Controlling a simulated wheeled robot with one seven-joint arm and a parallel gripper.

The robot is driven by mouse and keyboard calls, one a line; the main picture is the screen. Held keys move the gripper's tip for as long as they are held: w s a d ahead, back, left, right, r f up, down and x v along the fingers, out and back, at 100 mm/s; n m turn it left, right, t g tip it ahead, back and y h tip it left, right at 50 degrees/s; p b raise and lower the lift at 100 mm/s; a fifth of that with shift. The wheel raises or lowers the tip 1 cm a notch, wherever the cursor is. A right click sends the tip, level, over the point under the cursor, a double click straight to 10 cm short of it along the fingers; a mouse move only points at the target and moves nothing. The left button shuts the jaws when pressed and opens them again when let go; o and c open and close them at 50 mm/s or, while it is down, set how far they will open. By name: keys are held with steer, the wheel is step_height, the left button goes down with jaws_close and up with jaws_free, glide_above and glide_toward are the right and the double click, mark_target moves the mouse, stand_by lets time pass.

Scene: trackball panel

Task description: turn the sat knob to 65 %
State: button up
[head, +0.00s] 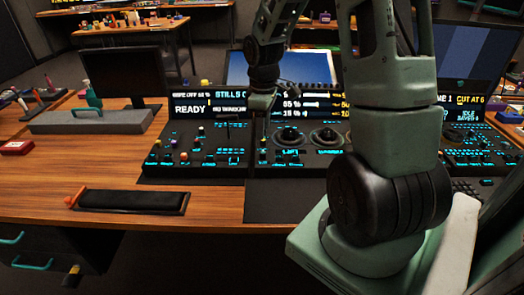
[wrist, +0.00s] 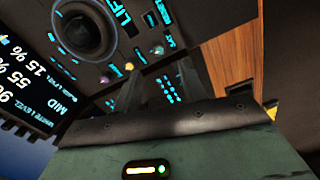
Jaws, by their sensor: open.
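In the wrist view the panel appears turned over. A small pale knob (wrist: 158,48), beside a label that seems to read SAT, sits near the big trackball (wrist: 83,30) marked LIFT. My gripper (wrist: 158,76) is open, its two dark fingers reaching toward the panel, with nothing seen between them. The knob lies beyond the fingertips, apart from them in the picture. In the head view my gripper (head: 262,104) hangs over the left part of the trackball panel (head: 315,172), where the small knobs are hard to tell apart. The sat reading is not legible.
Lit screens (head: 308,104) stand behind the panel, partly hidden by my arm. Another control panel (head: 198,157) with coloured knobs lies to the left. A black pad (head: 130,201) lies on the wooden desk (head: 60,180). The desk's front left is mostly clear.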

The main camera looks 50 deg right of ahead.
mark_target(263, 152)
step_height(263, 152, down, 8)
steer(key=shift+f+b, duration=0.25)
steer(key=shift+b, duration=0.2)
jaws_close()
